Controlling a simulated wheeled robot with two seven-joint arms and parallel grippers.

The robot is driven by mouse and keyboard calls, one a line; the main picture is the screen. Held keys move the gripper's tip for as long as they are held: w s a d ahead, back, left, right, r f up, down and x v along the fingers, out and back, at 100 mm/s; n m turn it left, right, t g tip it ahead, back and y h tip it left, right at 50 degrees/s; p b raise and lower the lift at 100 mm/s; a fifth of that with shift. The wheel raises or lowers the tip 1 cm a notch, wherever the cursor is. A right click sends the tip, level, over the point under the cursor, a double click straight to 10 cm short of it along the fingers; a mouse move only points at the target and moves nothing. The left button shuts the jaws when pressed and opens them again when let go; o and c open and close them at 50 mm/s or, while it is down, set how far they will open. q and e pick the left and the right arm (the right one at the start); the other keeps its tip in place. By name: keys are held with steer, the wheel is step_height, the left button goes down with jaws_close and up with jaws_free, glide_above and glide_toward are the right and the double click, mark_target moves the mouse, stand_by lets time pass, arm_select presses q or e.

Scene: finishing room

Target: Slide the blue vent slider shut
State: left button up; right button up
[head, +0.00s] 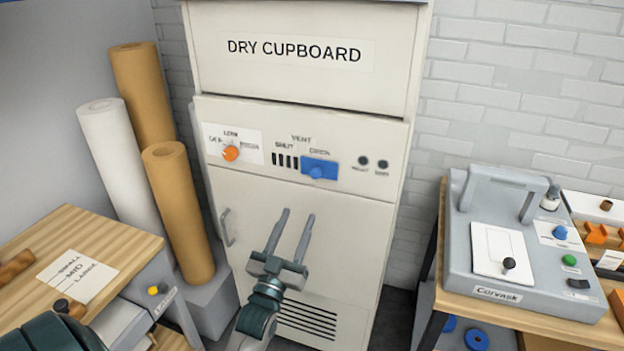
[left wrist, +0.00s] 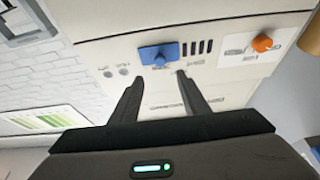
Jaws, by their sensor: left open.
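The blue vent slider (head: 319,169) sits on the cream control panel of the dry cupboard, at the right side of the VENT strip. Several dark vent slots (head: 285,161) show uncovered to its left, under a label that reads like SHUT. A small blue knob sticks out of the slider. My left gripper (head: 297,214) is open and empty in front of the cupboard, below the slider and apart from it. In the left wrist view, which looks upside down, the slider (left wrist: 158,54) lies just beyond and between the open fingertips. My right gripper is not in view.
An orange dial (head: 231,153) is left of the slots, and two dark buttons (head: 373,162) are right of the slider. A door handle (head: 226,228) sticks out lower left. Paper rolls (head: 180,210) stand left; a bench with a grey machine (head: 520,290) stands right.

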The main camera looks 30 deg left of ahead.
mark_target(314, 176)
arm_select(q)
steer(key=p+x, duration=0.3)
steer(key=x, duration=0.7)
steer(key=shift+w+a+r, duration=0.15)
steer(key=shift+p+x, duration=0.35)
steer(key=shift+x, duration=0.5)
steer(key=shift+c, duration=0.4)
jaws_close()
